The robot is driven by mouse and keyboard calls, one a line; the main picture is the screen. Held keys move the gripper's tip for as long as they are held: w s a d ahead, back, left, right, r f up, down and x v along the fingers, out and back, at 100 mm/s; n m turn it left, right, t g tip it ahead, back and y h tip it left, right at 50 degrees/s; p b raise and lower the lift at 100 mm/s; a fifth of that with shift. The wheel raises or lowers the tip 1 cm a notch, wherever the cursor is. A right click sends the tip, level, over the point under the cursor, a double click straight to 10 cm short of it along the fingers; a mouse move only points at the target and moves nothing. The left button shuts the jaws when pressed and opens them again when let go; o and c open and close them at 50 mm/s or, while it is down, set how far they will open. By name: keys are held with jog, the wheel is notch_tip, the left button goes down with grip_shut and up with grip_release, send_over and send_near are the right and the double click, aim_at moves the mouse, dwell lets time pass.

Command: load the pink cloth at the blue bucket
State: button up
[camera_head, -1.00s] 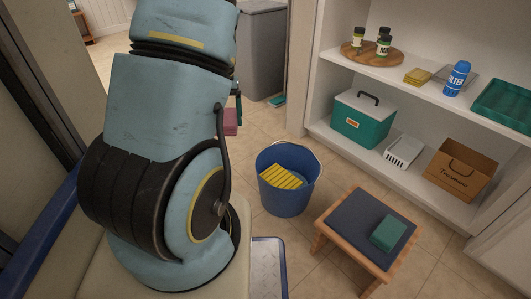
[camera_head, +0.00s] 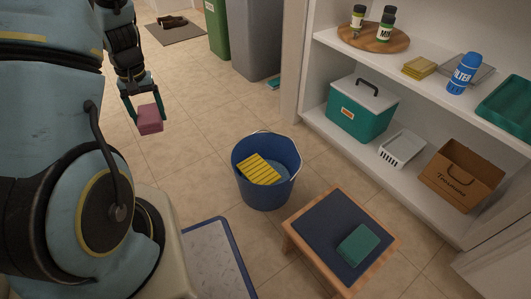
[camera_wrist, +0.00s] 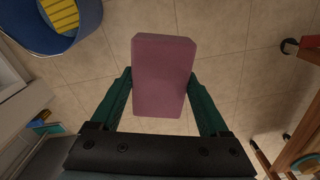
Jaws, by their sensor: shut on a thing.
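The pink cloth (camera_head: 149,119) is a folded block at the left of the head view. My gripper (camera_head: 143,104) is shut on it and holds it above the tiled floor. In the wrist view the pink cloth (camera_wrist: 163,76) sits between the two green fingers of my gripper (camera_wrist: 160,95). The blue bucket (camera_head: 262,190) stands on the floor to the right of my gripper, with a yellow ribbed cloth (camera_head: 259,169) inside. The bucket also shows at the top left of the wrist view (camera_wrist: 80,30). The cloth is apart from the bucket.
A stool (camera_head: 318,222) with a teal block (camera_head: 358,245) on it stands right of the bucket. A shelf at the right holds a teal cooler (camera_head: 361,110), a white basket (camera_head: 402,149) and a cardboard box (camera_head: 460,180). Bins (camera_head: 258,40) stand behind. Floor between cloth and bucket is clear.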

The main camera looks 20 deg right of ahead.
jog(key=d+f+m, duration=0.2)
jog(key=d+f, duration=0.4)
jog(key=d, duration=0.3)
jog(key=m+b, duration=0.1)
jog(key=m, duration=0.2)
send_over(258, 170)
notch_tip(258, 170, down, 13)
notch_tip(258, 170, down, 6)
jog(key=b, duration=0.5)
jog(key=shift+r+b, duration=0.2)
jog(key=shift+b, duration=0.1)
jog(key=shift+s+f, duration=0.1)
jog(key=shift+f, duration=0.45)
dwell(0.3)
notch_tip(258, 170, up, 7)
jog(key=p, duration=0.6)
jog(key=shift+r, duration=0.1)
dwell(0.3)
